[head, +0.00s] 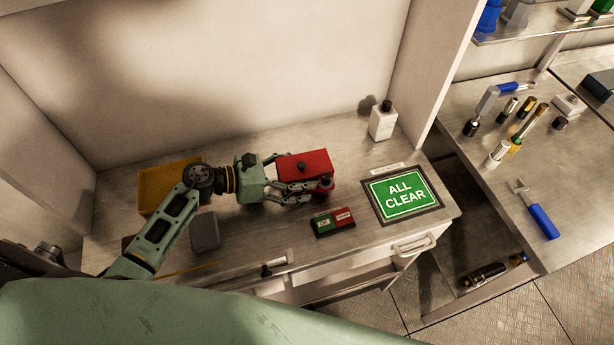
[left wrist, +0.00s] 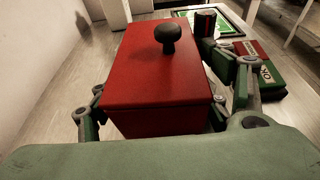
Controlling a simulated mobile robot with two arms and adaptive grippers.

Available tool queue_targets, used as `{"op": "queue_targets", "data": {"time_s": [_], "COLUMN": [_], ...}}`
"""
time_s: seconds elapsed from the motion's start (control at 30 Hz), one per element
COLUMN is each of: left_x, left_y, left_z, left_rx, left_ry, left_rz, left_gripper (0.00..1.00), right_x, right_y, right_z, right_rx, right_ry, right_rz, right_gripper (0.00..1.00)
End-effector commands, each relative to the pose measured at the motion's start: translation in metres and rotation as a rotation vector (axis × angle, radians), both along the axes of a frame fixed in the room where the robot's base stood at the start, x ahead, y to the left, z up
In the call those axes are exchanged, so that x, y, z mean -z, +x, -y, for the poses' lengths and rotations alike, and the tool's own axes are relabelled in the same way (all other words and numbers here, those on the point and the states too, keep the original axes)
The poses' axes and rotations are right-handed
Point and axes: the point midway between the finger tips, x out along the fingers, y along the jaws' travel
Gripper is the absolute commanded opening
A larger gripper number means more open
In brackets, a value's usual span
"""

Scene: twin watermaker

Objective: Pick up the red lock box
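The red lock box (head: 313,164) with a black knob on top sits on the metal counter, near its middle. My left gripper (head: 298,176) is at the box, its fingers on either side. In the left wrist view the box (left wrist: 155,75) fills the space between the fingers (left wrist: 165,100). The left fingertip is hidden behind the box, and I cannot tell whether the pads press on its sides. A small dark cylinder with a red band (left wrist: 205,22) shows by the box's far right corner. My right gripper is not in view.
A green-and-red block (head: 334,222) lies just in front of the box, and an ALL CLEAR sign (head: 404,194) lies to the right. A white bottle (head: 383,121) stands behind. A yellow tray (head: 163,182) and a grey block (head: 205,232) are left. Walls bound the counter's back and sides.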

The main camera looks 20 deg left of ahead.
Motion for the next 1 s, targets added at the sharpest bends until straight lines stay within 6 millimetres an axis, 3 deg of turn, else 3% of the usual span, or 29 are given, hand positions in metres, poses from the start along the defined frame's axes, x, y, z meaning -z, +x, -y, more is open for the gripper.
{"op": "queue_targets", "data": {"time_s": [0.67, 1.0], "left_x": [0.0001, -0.0042], "left_y": [-0.0003, 0.0008], "left_z": [-0.0002, -0.0002], "left_rx": [0.0, -0.001], "left_ry": [-0.001, -0.003], "left_rz": [-0.001, 0.003], "left_gripper": [0.09, 0.09], "right_x": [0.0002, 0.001], "right_y": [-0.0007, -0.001], "right_z": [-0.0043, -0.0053], "right_rx": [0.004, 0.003], "right_ry": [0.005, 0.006], "right_rz": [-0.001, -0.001], "right_gripper": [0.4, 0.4]}}
